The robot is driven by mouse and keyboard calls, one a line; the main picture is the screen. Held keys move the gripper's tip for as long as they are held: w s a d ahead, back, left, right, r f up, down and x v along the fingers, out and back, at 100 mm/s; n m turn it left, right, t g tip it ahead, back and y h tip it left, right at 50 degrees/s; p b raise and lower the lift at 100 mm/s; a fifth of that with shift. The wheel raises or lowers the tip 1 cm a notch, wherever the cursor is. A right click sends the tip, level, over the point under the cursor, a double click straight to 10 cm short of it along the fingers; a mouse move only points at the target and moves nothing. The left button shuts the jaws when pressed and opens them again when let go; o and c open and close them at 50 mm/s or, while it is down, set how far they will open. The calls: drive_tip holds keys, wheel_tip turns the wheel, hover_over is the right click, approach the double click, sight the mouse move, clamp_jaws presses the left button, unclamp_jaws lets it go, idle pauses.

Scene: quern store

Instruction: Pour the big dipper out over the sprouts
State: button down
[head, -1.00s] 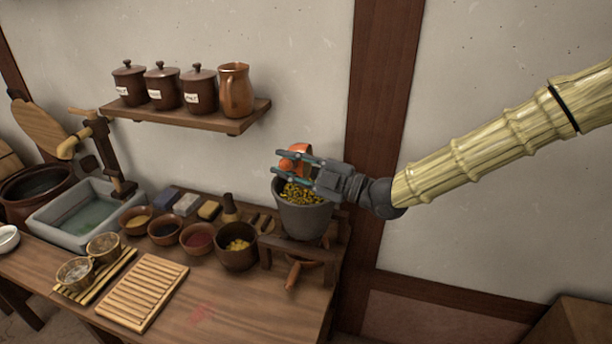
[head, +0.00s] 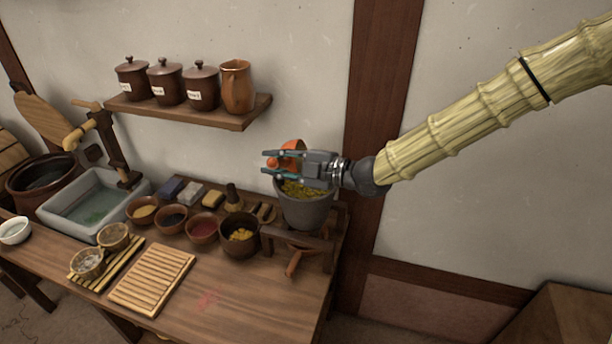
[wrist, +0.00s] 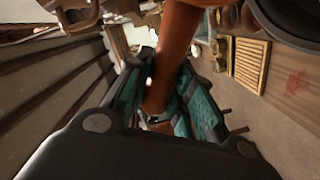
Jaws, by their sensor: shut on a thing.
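My gripper (head: 267,162) is shut on an orange-brown dipper (head: 291,148), just above the grey pot (head: 305,213). In the wrist view the dipper's brown handle (wrist: 172,55) runs between my teal fingers (wrist: 165,105). The dipper's cup looks tilted, but its mouth and contents are largely hidden by my fingers. Yellow-green bits, seemingly the sprouts (head: 304,190), fill the pot. My gripper partly covers them. No falling stream shows.
The pot sits on a wooden stand (head: 325,238) at the bench's right end. Several small bowls, including a dark bowl of yellow bits (head: 238,251), stand to its left. A slatted board (head: 152,279) lies in front. A shelf (head: 190,110) with jars and a jug (head: 237,88) is above.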

drive_tip(key=shift+w+a+h+p, duration=0.15)
drive_tip(key=shift+a+h+p, duration=0.25)
drive_tip(key=shift+a+p, duration=0.2)
drive_tip(key=shift+w+a+r+p, duration=0.1)
drive_tip(key=shift+r+p, duration=0.05)
drive_tip(key=shift+p, duration=0.3)
drive_tip(key=shift+w+a+r+h+p, duration=0.2)
drive_tip(key=shift+a+h+p, duration=0.4)
drive_tip(key=shift+p, duration=0.7)
drive_tip(key=shift+g, duration=0.3)
drive_tip(key=shift+w+a+f+g+h+p, duration=0.2)
drive_tip(key=shift+a+h+p, duration=0.25)
drive_tip(key=shift+h+p, duration=0.3)
drive_tip(key=shift+w+a+f+g+h+p, duration=0.1)
drive_tip(key=shift+w+a+g+h+p, duration=0.1)
drive_tip(key=shift+a+h+p, duration=0.4)
drive_tip(key=shift+w+a+r+n+h+p, duration=0.1)
drive_tip(key=shift+a+n+h+p, duration=0.4)
drive_tip(key=shift+p, duration=1.05)
drive_tip(key=shift+w+a+g+h+p, duration=0.15)
drive_tip(key=shift+a+g+h+p, duration=0.4)
drive_tip(key=shift+p, duration=0.95)
